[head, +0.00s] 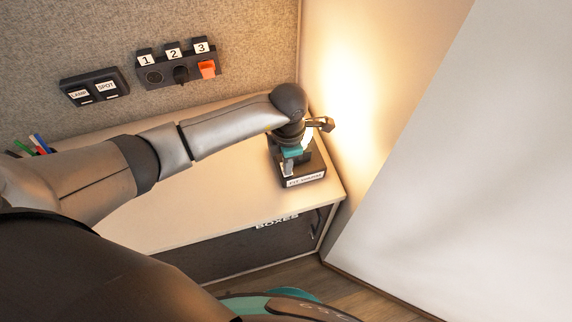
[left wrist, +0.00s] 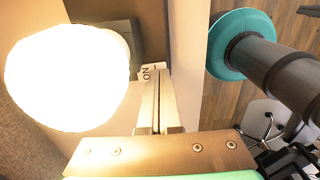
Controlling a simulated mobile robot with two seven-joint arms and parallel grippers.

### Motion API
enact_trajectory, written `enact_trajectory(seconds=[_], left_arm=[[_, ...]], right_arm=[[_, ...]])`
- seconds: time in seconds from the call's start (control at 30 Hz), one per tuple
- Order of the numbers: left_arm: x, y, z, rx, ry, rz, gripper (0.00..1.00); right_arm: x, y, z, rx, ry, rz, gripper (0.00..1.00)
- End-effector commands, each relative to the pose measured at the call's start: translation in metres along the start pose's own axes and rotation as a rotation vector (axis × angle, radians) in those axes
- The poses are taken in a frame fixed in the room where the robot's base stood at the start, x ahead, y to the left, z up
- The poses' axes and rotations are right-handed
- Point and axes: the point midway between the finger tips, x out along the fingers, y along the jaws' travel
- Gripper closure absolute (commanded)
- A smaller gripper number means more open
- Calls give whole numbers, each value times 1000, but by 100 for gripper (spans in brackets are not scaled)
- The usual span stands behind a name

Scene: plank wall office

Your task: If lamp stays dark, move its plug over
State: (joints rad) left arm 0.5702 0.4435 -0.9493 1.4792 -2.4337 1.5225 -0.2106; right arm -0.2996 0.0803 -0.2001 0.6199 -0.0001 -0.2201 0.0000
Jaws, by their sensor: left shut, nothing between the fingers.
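My left gripper (head: 287,167) is shut and empty, pointing down at a dark base (head: 305,182) with a white label at the desk's right end. In the left wrist view its closed fingers (left wrist: 157,100) are beside a glowing round bulb (left wrist: 66,78), near a label partly reading "ON". The lamp is lit, throwing warm light on the corner wall; my arm hides most of it in the head view. The wall socket strip (head: 163,87) is numbered 1 to 3. Socket 1 looks empty, a black plug (head: 181,75) is in 2, and an orange plug (head: 207,69) is in 3. My right gripper is not in view.
A switch panel (head: 94,87) labelled "LAMP" and "SPOT" is on the wall left of the sockets. Several pens (head: 39,143) stand at the desk's left. The desk top (head: 205,185) is clear in the middle. A wall borders its right end.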

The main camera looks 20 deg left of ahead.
Motion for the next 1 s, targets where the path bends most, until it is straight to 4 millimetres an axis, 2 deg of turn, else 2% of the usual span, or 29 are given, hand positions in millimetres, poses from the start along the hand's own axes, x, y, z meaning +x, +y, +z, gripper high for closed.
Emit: enact_trajectory(seconds=[0.1, 0.7, 1.0], left_arm=[[-13, 0, 0, 1, 0, 1, 100], [-61, 0, 0, 1, 0, 2, 100], [-66, 0, 0, 0, 0, 1, 100]], right_arm=[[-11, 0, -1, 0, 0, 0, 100], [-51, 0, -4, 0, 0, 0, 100], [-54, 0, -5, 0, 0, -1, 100]])
